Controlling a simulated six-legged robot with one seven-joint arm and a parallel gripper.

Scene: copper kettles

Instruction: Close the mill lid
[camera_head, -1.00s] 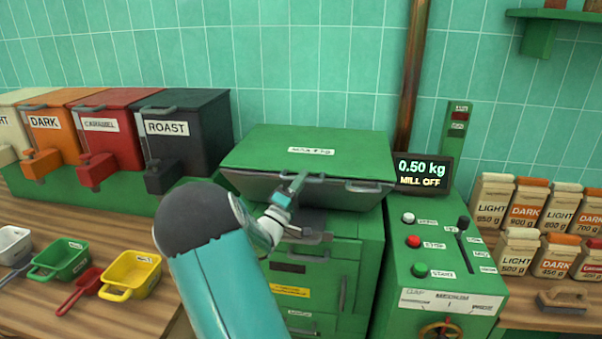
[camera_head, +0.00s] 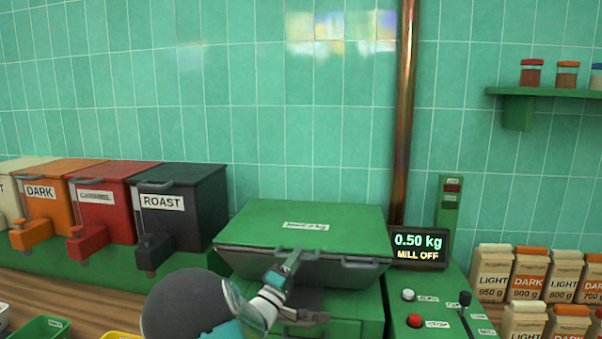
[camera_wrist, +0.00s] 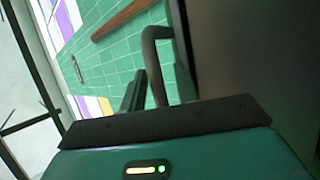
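The green mill lid (camera_head: 315,228) lies over the green mill body (camera_head: 345,328) in the head view. Its dark front side (camera_head: 240,262) shows below the green top; whether it is fully down I cannot tell. My gripper (camera_head: 288,264) is at the lid's front handle (camera_head: 322,260). In the wrist view a grey bent handle bar (camera_wrist: 155,65) rises beside my gripper's fingers (camera_wrist: 160,92). The fingers appear apart, with tiles showing in the gap; contact with the bar is unclear.
The display (camera_head: 419,250) reads 0.50 kg, MILL OFF. A control panel (camera_head: 450,300) stands right of the mill, and coffee bags (camera_head: 492,275) stand farther right. A black ROAST bin (camera_head: 185,215) stands close on the left. A copper pipe (camera_head: 403,120) runs up the wall behind.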

